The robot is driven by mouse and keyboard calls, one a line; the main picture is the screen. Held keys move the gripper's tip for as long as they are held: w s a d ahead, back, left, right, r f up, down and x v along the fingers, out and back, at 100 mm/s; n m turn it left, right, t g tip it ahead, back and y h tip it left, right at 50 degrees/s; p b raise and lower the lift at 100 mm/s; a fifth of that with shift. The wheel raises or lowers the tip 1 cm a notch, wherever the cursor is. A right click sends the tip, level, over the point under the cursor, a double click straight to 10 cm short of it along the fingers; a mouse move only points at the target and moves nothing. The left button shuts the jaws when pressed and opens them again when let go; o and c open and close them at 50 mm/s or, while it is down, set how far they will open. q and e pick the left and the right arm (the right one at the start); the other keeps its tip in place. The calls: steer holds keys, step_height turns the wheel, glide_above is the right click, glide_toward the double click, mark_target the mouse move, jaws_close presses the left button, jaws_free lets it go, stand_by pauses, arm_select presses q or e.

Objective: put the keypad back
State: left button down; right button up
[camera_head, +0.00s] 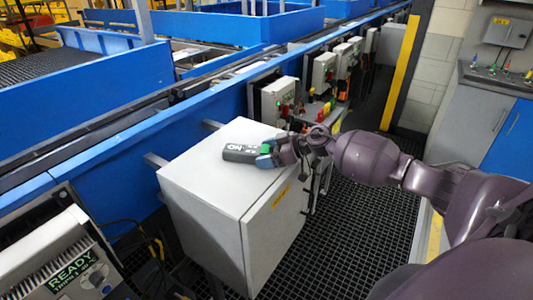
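The keypad (240,152) is a dark grey block with white lettering and a green patch. It is over the top of the light grey cabinet (205,172), near its far right part. I cannot tell whether it rests on the top or is slightly above it. My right gripper (270,154) is at the keypad's right end, with a teal fingertip against its near side. The other finger is hidden, so its grip is unclear. My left gripper is out of view.
A blue conveyor frame (110,140) runs along the cabinet's far left side. Small control boxes (278,98) with coloured buttons stand behind. A READY display unit (72,268) is at the lower left. The cabinet top's near part is clear, and dark grating floor lies to the right.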

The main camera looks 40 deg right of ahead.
steer(key=shift+s+d+r, duration=0.1)
steer(key=shift+r, duration=0.05)
steer(key=v, duration=1.1)
steer(key=shift+s+d+r, duration=0.2)
steer(key=shift+s+r, duration=0.05)
stand_by(0.3)
